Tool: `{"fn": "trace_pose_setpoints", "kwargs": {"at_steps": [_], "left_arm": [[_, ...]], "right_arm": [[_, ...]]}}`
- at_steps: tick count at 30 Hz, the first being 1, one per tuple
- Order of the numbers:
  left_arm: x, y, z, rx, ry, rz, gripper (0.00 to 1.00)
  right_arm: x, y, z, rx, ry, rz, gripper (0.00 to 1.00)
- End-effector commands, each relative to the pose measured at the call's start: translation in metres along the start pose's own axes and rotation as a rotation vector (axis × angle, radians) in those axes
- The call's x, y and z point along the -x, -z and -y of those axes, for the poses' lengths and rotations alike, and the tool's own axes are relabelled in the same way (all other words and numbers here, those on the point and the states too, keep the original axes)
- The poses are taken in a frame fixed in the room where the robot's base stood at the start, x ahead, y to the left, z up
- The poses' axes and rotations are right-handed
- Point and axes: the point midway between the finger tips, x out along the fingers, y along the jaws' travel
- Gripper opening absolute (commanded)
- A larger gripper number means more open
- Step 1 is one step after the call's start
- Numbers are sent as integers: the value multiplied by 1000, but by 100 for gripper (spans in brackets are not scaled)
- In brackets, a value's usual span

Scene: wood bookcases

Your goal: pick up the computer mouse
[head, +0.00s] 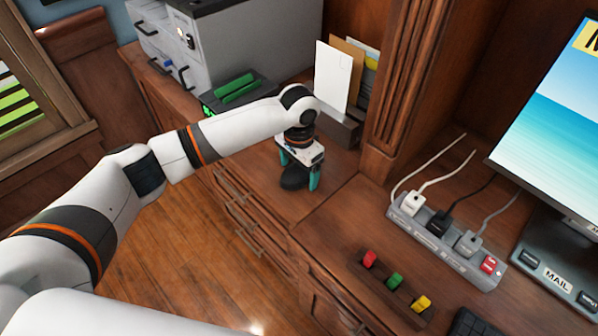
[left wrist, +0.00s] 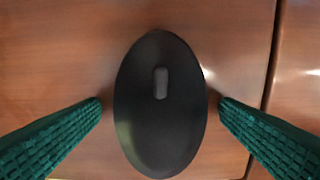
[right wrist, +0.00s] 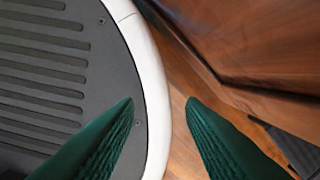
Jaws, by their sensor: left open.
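The computer mouse (head: 293,178) is black and oval and lies on the wooden desk top near its front edge. In the left wrist view the mouse (left wrist: 160,115) is centred, its grey scroll wheel toward the top. My left gripper (head: 299,180) is over the mouse, pointing down. Its green fingers stand open on either side of the mouse, with a small gap at each side (left wrist: 160,103). My right gripper (right wrist: 160,103) is open and empty, over my own base and the floor, away from the mouse.
A power strip (head: 435,236) with plugs and a rack of coloured pieces (head: 392,285) are to the right. A letter holder with envelopes (head: 335,78), a dark device with green parts (head: 238,92) and a grey cabinet (head: 230,40) stand behind. A wooden post (head: 405,80) rises close by.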

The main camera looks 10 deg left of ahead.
Motion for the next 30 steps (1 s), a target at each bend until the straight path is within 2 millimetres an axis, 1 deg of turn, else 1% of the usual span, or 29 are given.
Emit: {"fn": "trace_pose_setpoints", "kwargs": {"at_steps": [1, 8, 9, 10, 16, 19, 23, 27, 30], "left_arm": [[0, 0, 0, 0, 0, 0, 80], [1, 0, 0, 0, 0, 1, 43], [1, 0, 0, 0, 0, 1, 36], [1, 0, 0, 0, 0, 1, 35], [2, -1, 0, 0, 0, 2, 35], [10, -1, 0, 0, 0, 4, 35], [33, -1, 0, -1, -2, 6, 35], [62, -1, 0, -1, 0, 5, 35], [80, -1, 0, 0, -1, 4, 35]], "right_arm": [[0, 2, 0, 0, 0, -2, 36], [0, 5, -1, 0, -1, -8, 36], [0, 5, -1, 0, -1, -8, 36], [0, 5, -1, 0, -1, -8, 36], [0, 5, 0, 0, -1, -8, 36], [1, 5, 0, 0, 0, -8, 36], [3, 5, 1, 0, 1, -9, 36], [4, 5, 2, 0, 3, -9, 36], [4, 5, 3, 0, 3, -9, 36]]}}
